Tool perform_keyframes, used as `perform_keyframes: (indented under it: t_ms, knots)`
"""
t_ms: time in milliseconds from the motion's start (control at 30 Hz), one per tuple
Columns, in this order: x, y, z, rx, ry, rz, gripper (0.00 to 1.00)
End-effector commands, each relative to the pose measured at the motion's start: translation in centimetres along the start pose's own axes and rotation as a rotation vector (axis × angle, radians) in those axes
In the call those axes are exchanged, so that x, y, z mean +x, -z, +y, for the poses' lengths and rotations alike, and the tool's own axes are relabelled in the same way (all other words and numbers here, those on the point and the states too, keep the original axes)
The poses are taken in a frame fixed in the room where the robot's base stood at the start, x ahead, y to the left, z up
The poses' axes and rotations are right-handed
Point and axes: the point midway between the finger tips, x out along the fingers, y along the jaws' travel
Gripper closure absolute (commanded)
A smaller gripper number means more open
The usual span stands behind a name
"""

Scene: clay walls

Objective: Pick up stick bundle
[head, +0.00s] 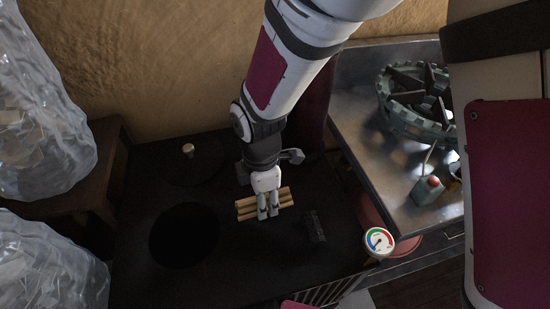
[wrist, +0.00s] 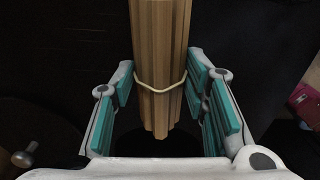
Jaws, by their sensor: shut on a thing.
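The stick bundle (wrist: 158,45) is a set of light wooden sticks tied with a pale band. In the wrist view it runs from the top edge down between the fingers of my gripper (wrist: 163,95), with the teal pads on either side of it. In the head view the bundle (head: 245,208) lies crosswise at the fingertips of my gripper (head: 267,208), over the dark stove top. My gripper is shut on the bundle around its middle. I cannot tell whether the bundle touches the surface below.
The dark stove top (head: 140,270) has a round black opening (head: 184,233), a lid with a knob (head: 188,148) and a small dark block (head: 314,226). A gauge (head: 379,241) is at its right front. A metal counter (head: 355,110) with a burner (head: 415,100) stands right. Clear plastic bags (head: 40,110) are left.

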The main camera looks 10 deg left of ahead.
Motion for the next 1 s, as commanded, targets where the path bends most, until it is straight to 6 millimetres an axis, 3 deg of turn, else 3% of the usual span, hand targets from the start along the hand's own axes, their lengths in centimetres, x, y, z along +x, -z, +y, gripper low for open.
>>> perform_keyframes:
  t_ms: [100,633,1000]
  knots:
    - [-2.0,0.0,0.0,0.002,-0.004,0.001,0.88]
    - [-2.9,1.8,-13.9,-0.005,0.001,-0.001,0.88]
    - [-2.9,2.1,-15.6,0.0,-0.001,0.001,0.88]
